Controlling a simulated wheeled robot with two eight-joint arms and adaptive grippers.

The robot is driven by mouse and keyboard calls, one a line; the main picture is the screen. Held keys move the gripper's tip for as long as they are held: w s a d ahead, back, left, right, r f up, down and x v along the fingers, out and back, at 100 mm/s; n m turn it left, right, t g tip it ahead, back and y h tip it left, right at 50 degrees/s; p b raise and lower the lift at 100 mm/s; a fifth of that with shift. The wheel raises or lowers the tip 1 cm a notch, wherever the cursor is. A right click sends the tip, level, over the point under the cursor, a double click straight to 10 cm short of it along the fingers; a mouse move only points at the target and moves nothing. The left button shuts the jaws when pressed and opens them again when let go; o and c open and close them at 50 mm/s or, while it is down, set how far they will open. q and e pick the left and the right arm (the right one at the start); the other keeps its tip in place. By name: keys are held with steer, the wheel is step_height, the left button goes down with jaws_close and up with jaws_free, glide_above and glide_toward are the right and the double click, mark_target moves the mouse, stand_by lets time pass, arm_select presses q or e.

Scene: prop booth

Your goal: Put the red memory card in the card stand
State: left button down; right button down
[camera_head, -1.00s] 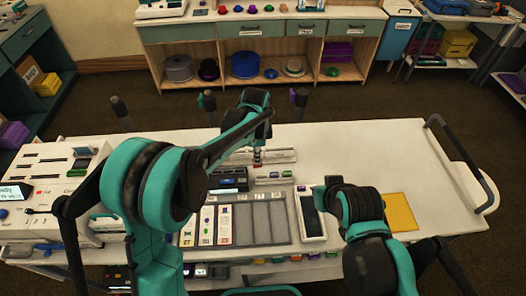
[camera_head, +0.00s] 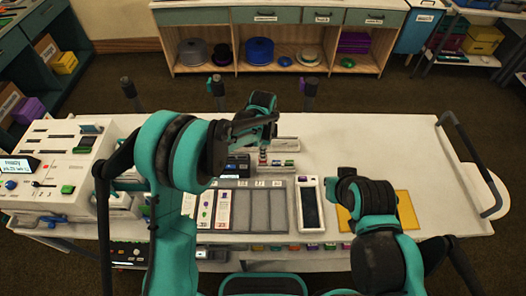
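My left gripper (camera_head: 263,156) points down over the middle of the table, by the left end of a small pale rack (camera_head: 284,163) with small coloured pieces in it. A longer white slotted rail (camera_head: 286,144) lies just behind. Which of these is the card stand, I cannot tell. A tiny reddish spot shows at the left gripper's tip. It is too small to tell whether it is the red memory card or whether the fingers are closed on it.
A grey sorting tray (camera_head: 254,212) with light card strips lies in front. Beside it are a white-framed dark panel (camera_head: 310,204) and a yellow mat (camera_head: 405,210). A white console (camera_head: 60,170) fills the left. The table's right side (camera_head: 400,145) is clear.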

arm_select(q)
steer(key=shift+d+f, duration=0.1)
steer(key=shift+f, duration=0.3)
stand_by(0.5)
steer(key=shift+f+b, duration=1.2)
steer(key=shift+b, duration=0.15)
steer(key=c, duration=1.6)
jaws_free()
steer(key=shift+c, duration=0.2)
step_height(320, 180, up, 12)
steer(key=shift+f, duration=0.1)
